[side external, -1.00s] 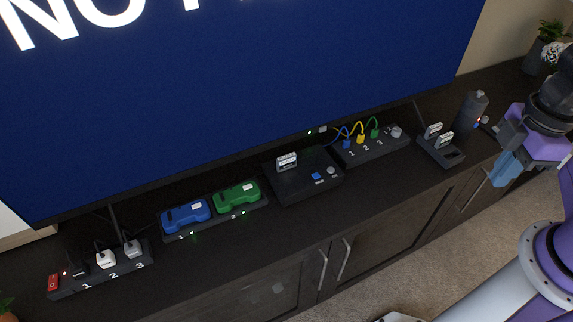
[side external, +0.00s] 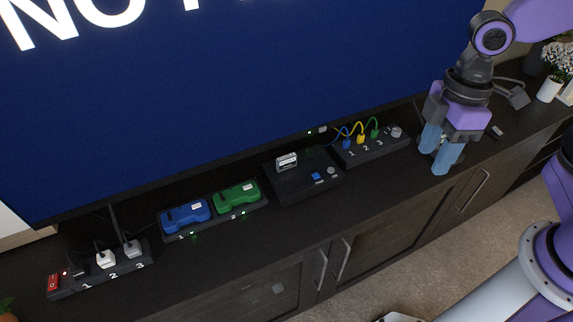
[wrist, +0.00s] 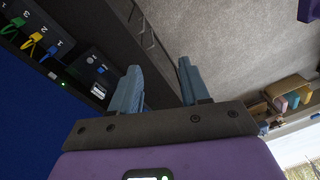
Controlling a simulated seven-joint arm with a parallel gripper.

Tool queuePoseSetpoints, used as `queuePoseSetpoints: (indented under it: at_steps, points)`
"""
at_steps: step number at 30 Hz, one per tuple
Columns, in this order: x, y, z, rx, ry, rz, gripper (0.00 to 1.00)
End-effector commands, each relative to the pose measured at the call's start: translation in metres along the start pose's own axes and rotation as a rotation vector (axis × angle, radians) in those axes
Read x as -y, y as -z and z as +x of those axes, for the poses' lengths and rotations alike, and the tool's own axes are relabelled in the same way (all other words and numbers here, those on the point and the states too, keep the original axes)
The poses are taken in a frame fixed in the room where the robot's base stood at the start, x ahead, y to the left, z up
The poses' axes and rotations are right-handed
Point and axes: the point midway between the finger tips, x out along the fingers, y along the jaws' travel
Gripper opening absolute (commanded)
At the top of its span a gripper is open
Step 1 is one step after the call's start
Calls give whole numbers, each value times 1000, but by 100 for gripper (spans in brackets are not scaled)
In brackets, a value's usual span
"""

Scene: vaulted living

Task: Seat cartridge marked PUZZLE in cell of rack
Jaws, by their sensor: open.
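My gripper (side external: 436,153) is open, pointing down over the right part of the dark cabinet. In the wrist view its two blue fingers (wrist: 160,68) stand apart with nothing between them. The small rack with two pale-labelled cartridges, seen earlier at this spot, is almost wholly hidden behind the fingers; only a pale bit shows between them. Another cartridge with a pale label (side external: 287,160) stands upright in the black console (side external: 290,188). I cannot read any cartridge label, so I cannot tell which is PUZZLE.
A box with blue, yellow and green plugs (side external: 375,151) lies between console and gripper. Blue and green controllers (side external: 237,195) sit on a dock further left, then a power strip (side external: 70,287). A large screen (side external: 230,100) rises behind. The cabinet's front strip is clear.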

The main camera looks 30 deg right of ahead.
Motion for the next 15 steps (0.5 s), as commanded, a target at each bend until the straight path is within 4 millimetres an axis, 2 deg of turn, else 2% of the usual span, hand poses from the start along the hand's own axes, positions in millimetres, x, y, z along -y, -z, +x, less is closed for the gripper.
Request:
queuePoseSetpoints:
  at_steps: [1, 6, 15]
  points:
    - [-12, 16, 2, -4, 12, -11, 46]
    - [-52, 61, 10, -38, 44, -68, 46]
    - [-135, 123, 34, -121, 75, -167, 46]
